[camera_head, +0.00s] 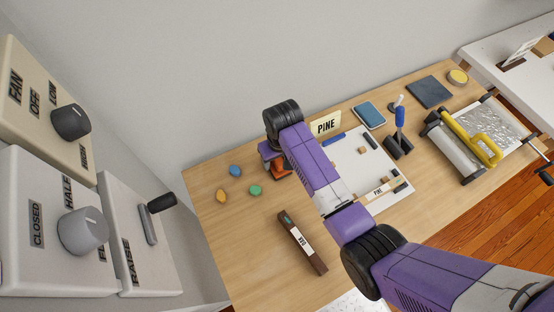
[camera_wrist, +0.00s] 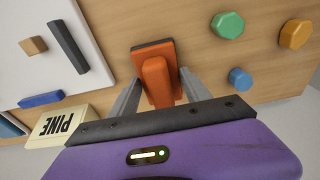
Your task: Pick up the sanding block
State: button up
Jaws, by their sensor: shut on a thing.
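The sanding block (camera_wrist: 157,68) is orange with a dark edge and a raised orange grip. In the wrist view it sits between the two grey fingers of my gripper (camera_wrist: 155,92), which is shut on its grip. In the head view a bit of the orange block (camera_head: 281,170) shows under my purple wrist; most of it is hidden by my arm. I cannot tell whether the block still touches the wooden table (camera_head: 265,215).
Blue (camera_head: 235,170), green (camera_head: 255,190) and orange (camera_head: 222,196) pieces lie left of my gripper. A white board (camera_head: 345,155) with small parts and a PINE sign (camera_head: 326,126) lie right. A dark bar (camera_head: 300,240) lies in front. Knob panels stand far left.

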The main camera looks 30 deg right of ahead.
notch_tip(320, 180, up, 20)
jog(key=p, duration=0.3)
jog(key=shift+p, duration=0.3)
dwell(0.4)
